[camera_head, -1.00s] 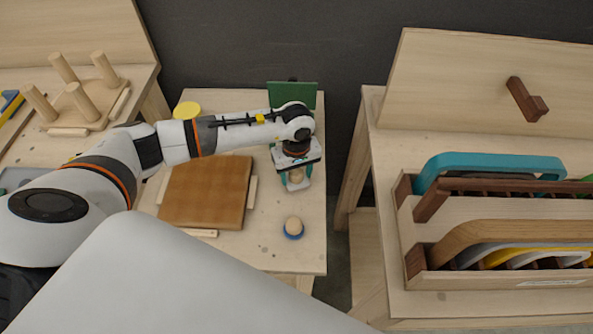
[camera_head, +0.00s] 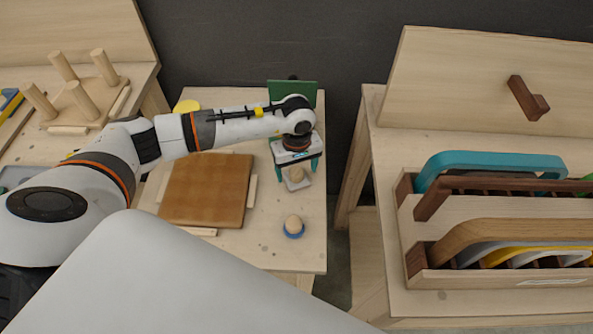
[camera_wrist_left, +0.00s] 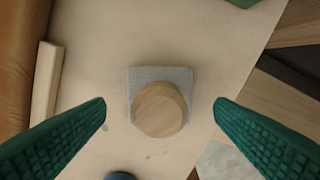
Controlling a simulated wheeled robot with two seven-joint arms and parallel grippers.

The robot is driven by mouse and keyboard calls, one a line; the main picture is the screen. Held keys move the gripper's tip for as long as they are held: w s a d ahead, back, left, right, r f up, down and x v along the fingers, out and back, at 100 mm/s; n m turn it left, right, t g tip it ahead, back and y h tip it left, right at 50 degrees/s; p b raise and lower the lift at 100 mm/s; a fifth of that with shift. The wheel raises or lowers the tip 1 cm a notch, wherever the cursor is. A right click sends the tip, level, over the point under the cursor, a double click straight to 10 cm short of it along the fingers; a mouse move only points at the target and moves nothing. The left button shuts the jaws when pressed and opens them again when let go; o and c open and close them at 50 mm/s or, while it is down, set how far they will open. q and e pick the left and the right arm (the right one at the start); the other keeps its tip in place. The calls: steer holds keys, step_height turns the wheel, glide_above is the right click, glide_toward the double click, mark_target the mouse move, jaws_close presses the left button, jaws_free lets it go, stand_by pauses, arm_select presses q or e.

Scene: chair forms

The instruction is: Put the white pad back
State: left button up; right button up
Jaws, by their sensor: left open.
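The white pad (camera_head: 301,185) is a small pale square with a round wooden knob (camera_head: 296,173) on top. It lies on the middle table (camera_head: 263,253). In the left wrist view the pad (camera_wrist_left: 147,75) sits centred below the fingers, with the knob (camera_wrist_left: 160,109) covering its lower part. My left gripper (camera_head: 298,173) is open, its green fingers on either side of the knob and apart from it; it also shows in the left wrist view (camera_wrist_left: 160,109). My right gripper is not in view.
A blue pad with a wooden knob (camera_head: 293,226) stands in front. A brown seat panel (camera_head: 206,190) lies to the left, a green board (camera_head: 292,94) stands behind, and a yellow disc (camera_head: 187,107) lies at the back left. A rack (camera_head: 478,213) fills the right table.

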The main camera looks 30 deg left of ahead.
mark_target(297, 171)
arm_select(q)
step_height(297, 171, up, 10)
steer(key=b, duration=0.1)
steer(key=shift+r+b, duration=0.25)
steer(key=shift+b, duration=0.15)
